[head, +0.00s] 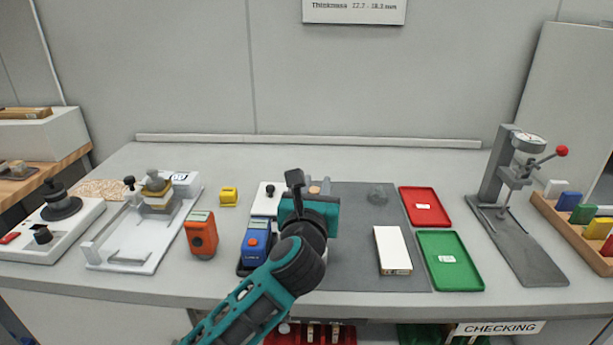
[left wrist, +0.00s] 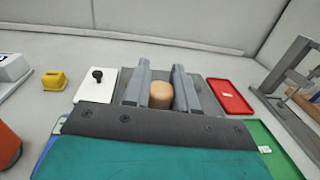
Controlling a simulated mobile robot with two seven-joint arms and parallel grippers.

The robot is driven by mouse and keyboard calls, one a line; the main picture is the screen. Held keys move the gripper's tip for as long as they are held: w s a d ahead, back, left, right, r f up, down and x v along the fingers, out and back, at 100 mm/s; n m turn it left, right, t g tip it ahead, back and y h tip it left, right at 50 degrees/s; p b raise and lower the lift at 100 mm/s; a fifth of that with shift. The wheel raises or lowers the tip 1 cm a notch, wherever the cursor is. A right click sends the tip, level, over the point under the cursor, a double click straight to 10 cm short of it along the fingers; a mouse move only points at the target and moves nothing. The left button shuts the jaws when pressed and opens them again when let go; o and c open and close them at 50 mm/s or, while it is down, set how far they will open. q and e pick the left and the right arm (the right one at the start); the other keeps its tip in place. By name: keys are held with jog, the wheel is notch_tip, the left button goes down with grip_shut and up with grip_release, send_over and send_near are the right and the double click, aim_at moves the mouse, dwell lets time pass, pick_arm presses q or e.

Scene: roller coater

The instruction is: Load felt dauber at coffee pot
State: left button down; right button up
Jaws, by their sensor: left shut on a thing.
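My left gripper (head: 305,188) is over the left part of the dark grey mat, its arm coming in from below. In the left wrist view its two grey fingers (left wrist: 161,88) stand on either side of a tan, round-topped piece, which I take to be the felt dauber (left wrist: 160,96). The gripper is shut on it. A small tan part of the dauber (head: 315,187) also shows in the head view beside the gripper; its lower end is hidden. I cannot make out a coffee pot. My right gripper is not in view.
A white block (head: 392,250) lies on the mat (head: 355,215). Red (head: 424,207) and green (head: 449,261) trays lie right of it. A blue meter (head: 255,245) and orange meter (head: 201,236) are left of my gripper. A gauge stand (head: 493,180) stands farther right.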

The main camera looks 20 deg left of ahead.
pick_arm(q)
jog(key=shift+s+f, duration=0.15)
jog(key=shift+s, duration=0.05)
notch_tip(320, 180, down, 6)
jog(key=b, duration=0.5)
jog(key=shift+f+b, duration=0.35)
jog(key=shift+f, duration=0.15)
dwell(1.6)
jog(key=shift+r+p, duration=2.85)
jog(key=shift+r, duration=0.75)
